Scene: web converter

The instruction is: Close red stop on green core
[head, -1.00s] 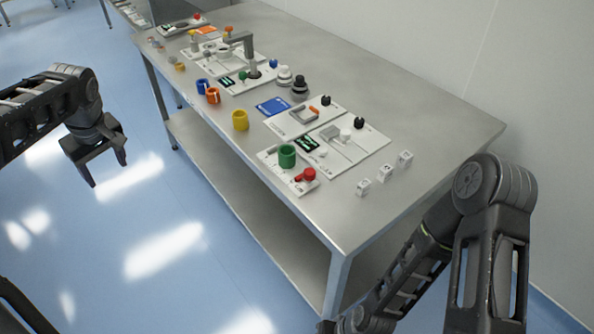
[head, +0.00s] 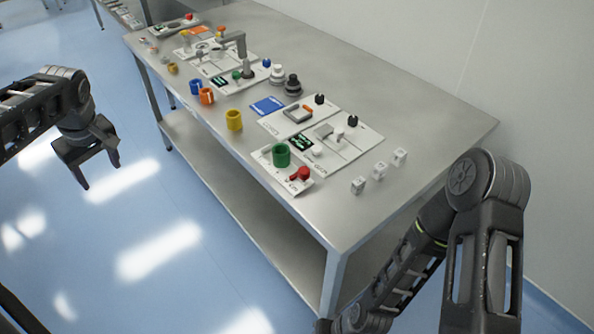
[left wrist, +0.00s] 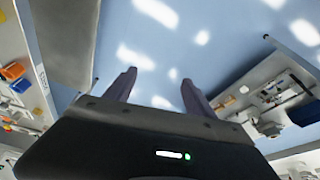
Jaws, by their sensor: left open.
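The green core (head: 281,155) is a short green ring standing on a white plate (head: 268,166) near the front edge of the steel table. The red stop (head: 300,174) is a red knob with a small arm, on the same plate just right of and nearer than the green core. My left gripper (head: 103,172) is open and empty, over the blue floor left of the table and well apart from the plate. Its two fingers also show in the left wrist view (left wrist: 158,88), with only floor between them. My right arm is at the lower right; its gripper is not visible.
The steel table (head: 400,130) carries several white panels, a yellow ring (head: 234,120), an orange ring (head: 206,96), a blue ring (head: 196,87) and a blue card (head: 267,105). Small white cubes (head: 358,185) sit near the right end. The front right corner is bare.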

